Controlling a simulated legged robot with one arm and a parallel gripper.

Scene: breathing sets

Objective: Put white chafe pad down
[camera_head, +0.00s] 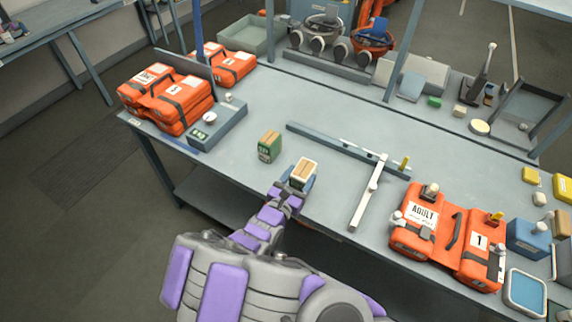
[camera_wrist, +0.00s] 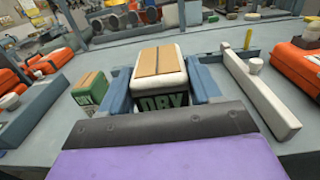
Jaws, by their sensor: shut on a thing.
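My gripper (camera_head: 301,180) is shut on the white chafe pad (camera_head: 304,169), a white block with a tan two-strip top. In the wrist view the pad (camera_wrist: 160,65) sits between the blue fingers, with green "DRY" lettering on its near face. Its underside is hidden, so I cannot tell whether it touches the table. It is over the front part of the grey table (camera_head: 235,165). A similar green block with a tan top (camera_head: 269,146) stands upright on the table just left of my gripper, apart from it.
A blue-grey rail (camera_head: 335,146) lies behind my gripper, and a white bar (camera_head: 369,190) lies to its right. Orange packs stand at the left (camera_head: 176,98) and right (camera_head: 450,235). Bare table lies between these.

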